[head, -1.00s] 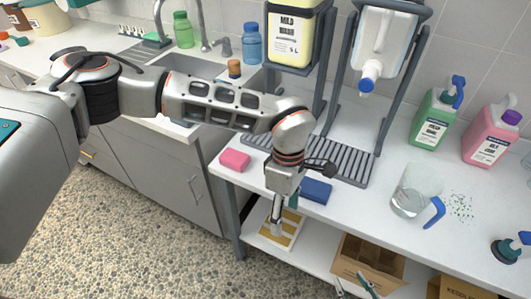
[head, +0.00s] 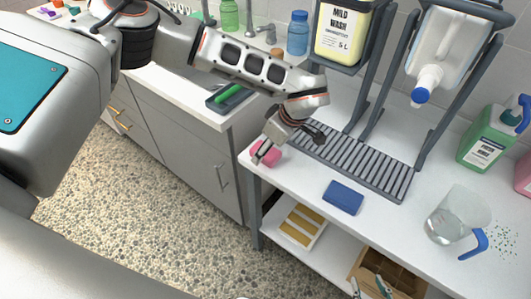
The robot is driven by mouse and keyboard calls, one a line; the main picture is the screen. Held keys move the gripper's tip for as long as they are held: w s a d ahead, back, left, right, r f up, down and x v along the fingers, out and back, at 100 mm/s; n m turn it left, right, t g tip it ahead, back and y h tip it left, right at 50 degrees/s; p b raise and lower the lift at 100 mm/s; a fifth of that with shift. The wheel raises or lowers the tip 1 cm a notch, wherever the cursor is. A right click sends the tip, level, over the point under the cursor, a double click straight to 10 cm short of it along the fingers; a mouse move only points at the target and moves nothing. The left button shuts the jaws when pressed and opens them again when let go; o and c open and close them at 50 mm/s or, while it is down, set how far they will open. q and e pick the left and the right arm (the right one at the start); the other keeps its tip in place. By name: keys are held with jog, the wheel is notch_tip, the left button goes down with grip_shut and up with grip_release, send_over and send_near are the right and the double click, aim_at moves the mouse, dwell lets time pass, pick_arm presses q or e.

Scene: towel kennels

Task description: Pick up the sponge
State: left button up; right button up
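A flat blue block (head: 343,197) lies on the counter in front of the grey drip rack.
The slatted drip rack (head: 380,171) stands behind the blocks, under a yellow wash container (head: 342,32). A clear jug with a blue handle (head: 451,213) and a green bottle (head: 487,138) stand to the right. A lower shelf (head: 311,248) is below the counter.

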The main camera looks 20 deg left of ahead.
pick_arm(q)
jog(key=shift+w+a+f, duration=0.1)
jog(key=shift+a+f, duration=0.05)
jog(key=shift+f, duration=0.35)
jog(key=c, duration=0.8)
jog(key=shift+r, duration=0.15)
